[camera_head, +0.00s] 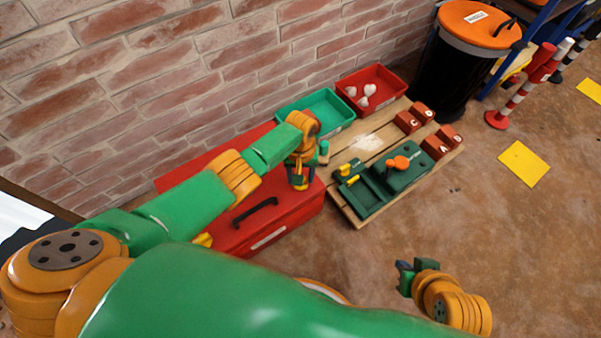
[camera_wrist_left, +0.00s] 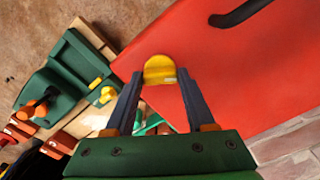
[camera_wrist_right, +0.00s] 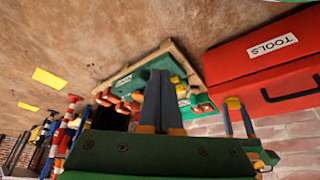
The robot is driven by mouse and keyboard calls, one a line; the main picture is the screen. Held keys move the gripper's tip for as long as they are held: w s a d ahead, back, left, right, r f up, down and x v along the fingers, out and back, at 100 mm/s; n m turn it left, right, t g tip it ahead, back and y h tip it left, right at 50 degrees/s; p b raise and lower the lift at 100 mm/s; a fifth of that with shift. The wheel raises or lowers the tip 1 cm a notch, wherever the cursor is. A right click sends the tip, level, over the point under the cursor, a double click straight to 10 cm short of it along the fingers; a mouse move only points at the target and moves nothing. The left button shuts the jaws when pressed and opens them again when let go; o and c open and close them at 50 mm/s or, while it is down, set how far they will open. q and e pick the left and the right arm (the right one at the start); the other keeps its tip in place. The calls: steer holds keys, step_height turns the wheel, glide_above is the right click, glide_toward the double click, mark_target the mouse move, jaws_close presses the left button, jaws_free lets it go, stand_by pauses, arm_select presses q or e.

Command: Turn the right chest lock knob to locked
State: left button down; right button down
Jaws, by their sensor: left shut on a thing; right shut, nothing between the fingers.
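The red tool chest (camera_head: 290,212) lies by the brick wall, with a black handle (camera_head: 255,213) and a white label; in the right wrist view the label on the chest (camera_wrist_right: 240,68) reads TOOLS. My left gripper (camera_head: 299,184) is at the chest's right end. In the left wrist view its fingers (camera_wrist_left: 160,85) are shut on the rounded yellow lock knob (camera_wrist_left: 159,68). Its lock position cannot be told. Another yellow knob (camera_head: 204,240) shows at the chest's left end. My right gripper (camera_head: 404,272) is shut and empty, apart from the chest; its fingers (camera_wrist_right: 163,105) fill the right wrist view's middle.
A wooden pallet (camera_head: 353,215) right of the chest holds a green device (camera_head: 380,180) with orange knobs and several red blocks (camera_head: 408,122). Green (camera_head: 325,108) and red (camera_head: 385,82) bins stand behind. A black barrel (camera_head: 462,75) is farther back. Floor at right is mostly clear.

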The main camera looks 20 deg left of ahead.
arm_select(q)
steer(key=shift+r+n, duration=0.1)
steer(key=shift+n, duration=1.3)
steer(key=shift+n+p, duration=0.35)
steer(key=shift+n, duration=1.45)
arm_select(e)
steer(key=shift+s+d+f+g, duration=0.15)
steer(key=shift+s+f+g, duration=0.3)
steer(key=shift+s, duration=0.2)
steer(key=shift+s+d+f+g, duration=0.15)
steer(key=shift+s+f+g, duration=0.3)
steer(key=shift+s, duration=0.2)
arm_select(q)
steer(key=shift+w, duration=0.1)
arm_select(e)
steer(key=shift+f, duration=0.1)
arm_select(q)
steer(key=shift+c, duration=1.2)
jaws_free()
arm_select(e)
steer(key=shift+w, duration=0.1)
arm_select(q)
steer(key=shift+r, duration=0.1)
